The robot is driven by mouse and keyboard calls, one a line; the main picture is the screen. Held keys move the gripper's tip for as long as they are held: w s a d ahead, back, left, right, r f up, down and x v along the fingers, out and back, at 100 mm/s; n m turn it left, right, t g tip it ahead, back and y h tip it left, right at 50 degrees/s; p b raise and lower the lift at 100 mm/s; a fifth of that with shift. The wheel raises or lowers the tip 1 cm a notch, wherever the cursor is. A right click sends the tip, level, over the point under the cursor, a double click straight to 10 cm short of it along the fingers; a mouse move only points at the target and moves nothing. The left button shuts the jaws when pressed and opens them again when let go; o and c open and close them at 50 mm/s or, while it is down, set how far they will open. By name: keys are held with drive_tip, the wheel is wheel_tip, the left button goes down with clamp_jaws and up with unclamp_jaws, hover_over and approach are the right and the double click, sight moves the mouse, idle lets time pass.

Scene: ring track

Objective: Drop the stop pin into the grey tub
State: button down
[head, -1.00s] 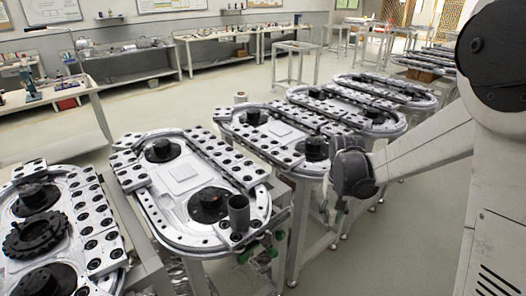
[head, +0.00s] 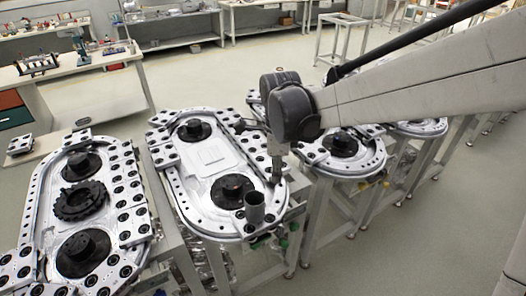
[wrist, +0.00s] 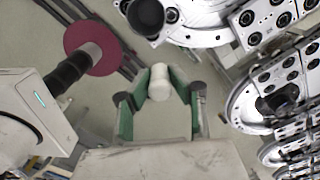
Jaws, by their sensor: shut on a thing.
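The grey tub (head: 255,207) is a dark grey upright cylinder with an open top. It stands at the near right end of the middle oval track table in the head view. My gripper (head: 276,178) points down just behind and to the right of the tub, apart from it in the picture. In the wrist view my gripper (wrist: 160,92) has green-sided fingers closed around a pale, rounded cylinder, which I take as the stop pin (wrist: 158,80). The pin is too small to make out in the head view. I cannot see inside the tub.
The middle track table (head: 180,193) carries black round hubs and perforated blocks. Another table (head: 35,215) with a black gear stands at left. More track tables stand at right, under my arm. A dark round thing (wrist: 146,16) shows at the wrist view's top edge. Floor is clear in front.

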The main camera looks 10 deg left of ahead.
drive_tip(key=s+a+r+m+p, duration=0.1)
drive_tip(key=s+a+r+m, duration=0.1)
drive_tip(key=a+r+m, duration=0.15)
wheel_tip(320, 180, down, 6)
drive_tip(key=b, duration=0.3)
drive_tip(key=shift+a+f+n, duration=0.2)
drive_tip(key=shift+f+n, duration=0.05)
drive_tip(key=shift+n, duration=0.2)
drive_tip(key=shift+s, duration=0.1)
drive_tip(key=c, duration=1.5)
unclamp_jaws()
drive_tip(key=shift+r, duration=0.1)
wheel_tip(320, 180, up, 12)
drive_tip(key=shift+f, duration=0.1)
